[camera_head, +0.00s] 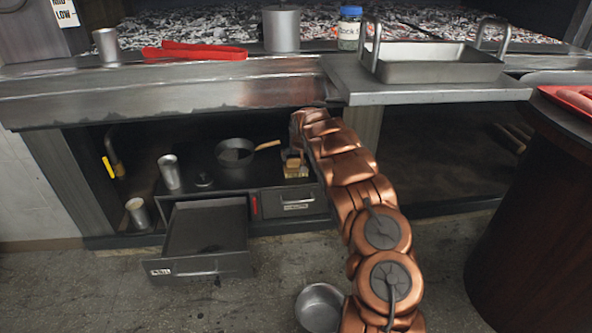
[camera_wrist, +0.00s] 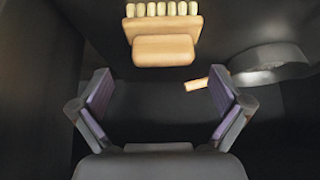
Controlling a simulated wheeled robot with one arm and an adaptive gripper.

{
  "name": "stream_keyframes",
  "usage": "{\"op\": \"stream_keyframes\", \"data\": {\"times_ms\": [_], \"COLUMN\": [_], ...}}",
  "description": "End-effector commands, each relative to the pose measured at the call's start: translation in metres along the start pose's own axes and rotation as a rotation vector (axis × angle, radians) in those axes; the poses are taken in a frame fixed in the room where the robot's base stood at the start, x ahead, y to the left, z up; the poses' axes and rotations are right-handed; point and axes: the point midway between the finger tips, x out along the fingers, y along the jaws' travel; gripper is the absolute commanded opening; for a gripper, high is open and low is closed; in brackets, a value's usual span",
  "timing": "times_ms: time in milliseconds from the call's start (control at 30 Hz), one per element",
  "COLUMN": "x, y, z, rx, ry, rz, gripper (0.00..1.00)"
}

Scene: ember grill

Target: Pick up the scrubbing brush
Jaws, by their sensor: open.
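The scrubbing brush (camera_head: 295,168) sits on the low cabinet under the grill counter. It has a light wooden block and pale bristles. In the wrist view the brush (camera_wrist: 163,48) is at the top middle, its bristle tufts along the upper edge. My gripper (camera_wrist: 163,88) is open and empty, its purple-padded fingers spread on either side, with the brush ahead of and between them in the picture. In the head view my copper arm reaches under the counter, and my gripper is mostly hidden near the brush. Contact with the brush does not show.
A frying pan (camera_head: 235,151) with a wooden handle lies left of the brush. A metal cup (camera_head: 169,171) stands farther left. An open drawer (camera_head: 205,262) juts out below. The counter edge (camera_head: 200,97) overhangs. A metal pot (camera_head: 319,306) is on the floor.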

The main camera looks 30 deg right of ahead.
Motion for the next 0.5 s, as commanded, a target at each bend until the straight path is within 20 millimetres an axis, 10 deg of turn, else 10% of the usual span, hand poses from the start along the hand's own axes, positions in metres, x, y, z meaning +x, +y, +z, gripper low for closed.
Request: {"op": "stream_keyframes", "data": {"times_ms": [500], "x": [0.041], "y": [-0.005], "z": [0.0], "rx": [0.0], "ry": [-0.003], "rz": [-0.003], "gripper": [1.0]}}
